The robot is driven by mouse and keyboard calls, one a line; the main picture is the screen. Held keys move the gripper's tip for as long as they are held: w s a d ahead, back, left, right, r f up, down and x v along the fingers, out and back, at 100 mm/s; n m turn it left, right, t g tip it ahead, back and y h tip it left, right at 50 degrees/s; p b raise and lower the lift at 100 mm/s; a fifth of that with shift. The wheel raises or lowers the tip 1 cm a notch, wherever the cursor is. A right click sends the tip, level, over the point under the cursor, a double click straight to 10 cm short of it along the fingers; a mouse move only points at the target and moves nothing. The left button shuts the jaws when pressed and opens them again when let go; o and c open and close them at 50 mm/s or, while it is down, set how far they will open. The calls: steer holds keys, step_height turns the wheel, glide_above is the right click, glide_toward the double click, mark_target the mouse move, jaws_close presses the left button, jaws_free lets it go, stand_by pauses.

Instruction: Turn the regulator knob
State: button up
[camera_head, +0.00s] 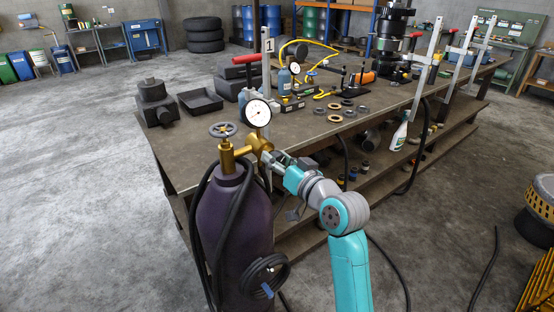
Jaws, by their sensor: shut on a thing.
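A dark purple gas cylinder (236,228) stands upright in front of the workbench. A brass regulator (240,152) sits on its top, with a white round pressure gauge (258,113) above it. The regulator knob is brass and round, at the regulator's right end (262,143). My gripper (268,158) reaches in from the right at the knob and is shut on it. Its fingertips and the knob's grip area are small and partly hidden, so the exact contact is hard to see.
A black hose (222,250) hangs down the cylinder. A spray bottle (400,133) stands on the lower shelf. Open concrete floor lies to the left.

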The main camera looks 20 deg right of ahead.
steer(key=m, duration=0.7)
steer(key=shift+d+f, duration=0.1)
steer(key=m, duration=0.6)
steer(key=shift+f+y, duration=0.1)
steer(key=shift+y, duration=0.2)
steer(key=m, duration=0.6)
steer(key=shift+f, duration=0.1)
steer(key=m, duration=0.6)
steer(key=shift+m, duration=0.3)
steer(key=o, duration=1.1)
steer(key=shift+o, duration=0.2)
steer(key=v, duration=1.2)
steer(key=shift+f, duration=0.15)
